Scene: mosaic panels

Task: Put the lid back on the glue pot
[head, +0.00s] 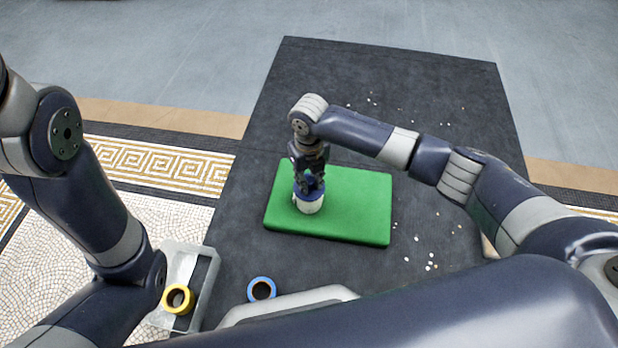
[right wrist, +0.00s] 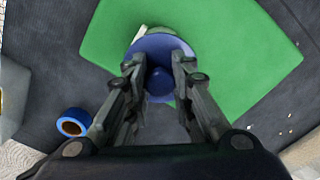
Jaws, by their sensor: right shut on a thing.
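The glue pot (head: 308,206) is white and stands upright on a green pad (head: 358,205). The blue lid (head: 315,193) is at the pot's top, and I cannot tell if it is fully seated. My right gripper (head: 309,184) points down over the pot, shut on the lid. In the right wrist view its fingers (right wrist: 160,80) are around the knob of the blue lid (right wrist: 152,47). A bit of the white pot (right wrist: 158,30) shows past the lid's far edge there; the rest is hidden. My left gripper is out of view.
A blue tape roll (head: 261,289) lies on the dark mat (head: 400,75). A yellow roll (head: 178,299) is at a grey tray (head: 208,290) at the lower left. White chips (head: 430,267) are scattered right of the pad. The pad's right half is clear.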

